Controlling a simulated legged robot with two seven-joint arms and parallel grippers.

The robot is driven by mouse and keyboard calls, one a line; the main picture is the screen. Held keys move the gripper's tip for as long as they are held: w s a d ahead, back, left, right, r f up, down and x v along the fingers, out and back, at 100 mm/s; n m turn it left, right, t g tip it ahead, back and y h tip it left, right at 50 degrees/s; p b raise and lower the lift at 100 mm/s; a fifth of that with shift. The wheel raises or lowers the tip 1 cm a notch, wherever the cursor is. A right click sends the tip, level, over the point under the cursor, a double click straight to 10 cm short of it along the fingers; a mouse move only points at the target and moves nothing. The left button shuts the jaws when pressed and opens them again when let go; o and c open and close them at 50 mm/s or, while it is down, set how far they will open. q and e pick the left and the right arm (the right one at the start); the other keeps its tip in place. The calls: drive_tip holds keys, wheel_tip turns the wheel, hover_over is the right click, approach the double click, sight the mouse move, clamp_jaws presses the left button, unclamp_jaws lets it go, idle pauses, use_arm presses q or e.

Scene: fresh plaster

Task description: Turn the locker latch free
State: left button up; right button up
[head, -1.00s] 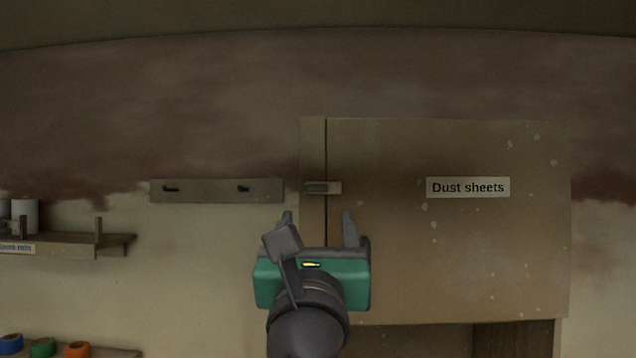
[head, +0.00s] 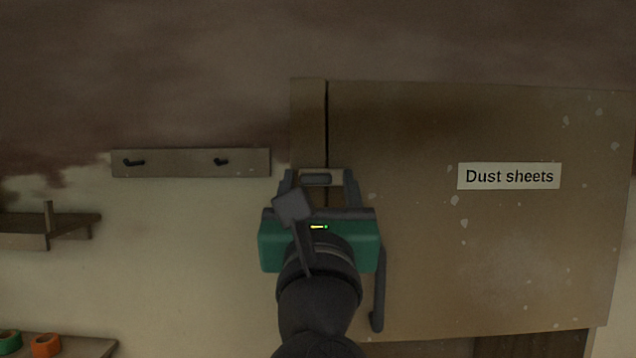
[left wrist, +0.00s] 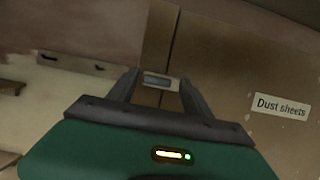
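The locker (head: 410,260) is a tan cupboard with a "Dust sheets" label (head: 509,176) on its door. Its latch (head: 316,179) is a small dark bar on a paler plate, lying level across the seam at the door's left edge. My left gripper (head: 318,176) is open, one finger on each side of the latch. In the left wrist view the latch (left wrist: 157,80) shows between the spread fingertips, with gaps at both sides. Whether a finger touches it I cannot tell. My right gripper is in neither view.
A rail with two dark hooks (head: 190,163) is on the wall just left of the locker. A wooden shelf (head: 45,228) is farther left. Green and orange tape rolls (head: 46,345) sit on a lower shelf. A dark bar-like handle (head: 379,290) shows right of my arm.

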use_arm(q)
drive_tip(key=shift+c, duration=1.2)
drive_tip(key=shift+w+a, duration=0.1)
drive_tip(key=shift+a, duration=0.2)
drive_tip(key=c, duration=0.7)
clamp_jaws()
drive_tip(key=shift+d+f, duration=0.1)
drive_tip(key=shift+d, duration=0.05)
